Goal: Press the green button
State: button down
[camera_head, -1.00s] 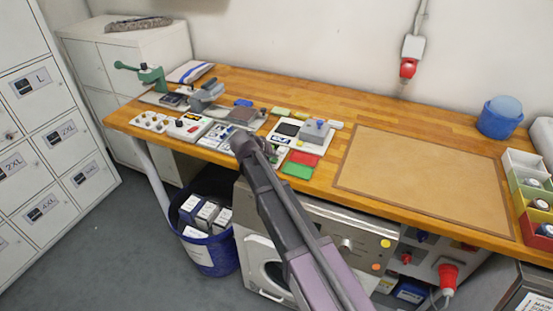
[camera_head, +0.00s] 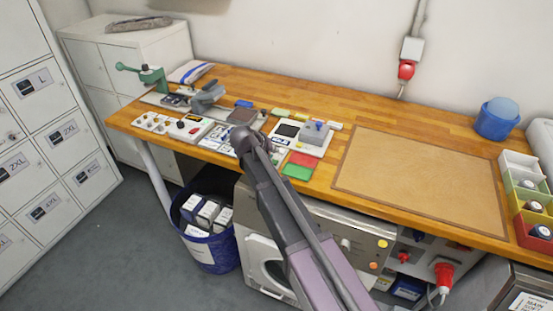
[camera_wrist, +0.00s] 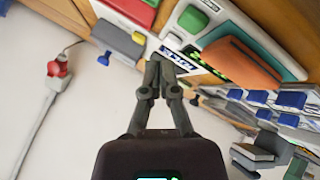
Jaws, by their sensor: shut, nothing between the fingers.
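My gripper (camera_wrist: 158,75) has its fingers together and empty in the wrist view. It is over the left half of the wooden bench, among small items. In the head view the dark end of my arm reaches the bench's front part, and I cannot make out the fingers. A flat green piece (camera_head: 297,171) lies near the bench's front edge, right of my arm. A flat red piece (camera_head: 303,159) lies just behind it. I cannot tell whether the green piece is the green button. My arm may hide some of the items beneath it.
A grey block on a white unit (camera_head: 314,132) stands behind the red piece. A green-handled press (camera_head: 150,77) stands at the bench's left end. A large tan mat (camera_head: 420,180) lies bare to the right. A blue tub (camera_head: 497,121) and coloured bins (camera_head: 529,203) stand further right.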

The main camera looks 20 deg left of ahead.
jog(key=shift+r+p, duration=1.05)
jog(key=shift+r, duration=0.25)
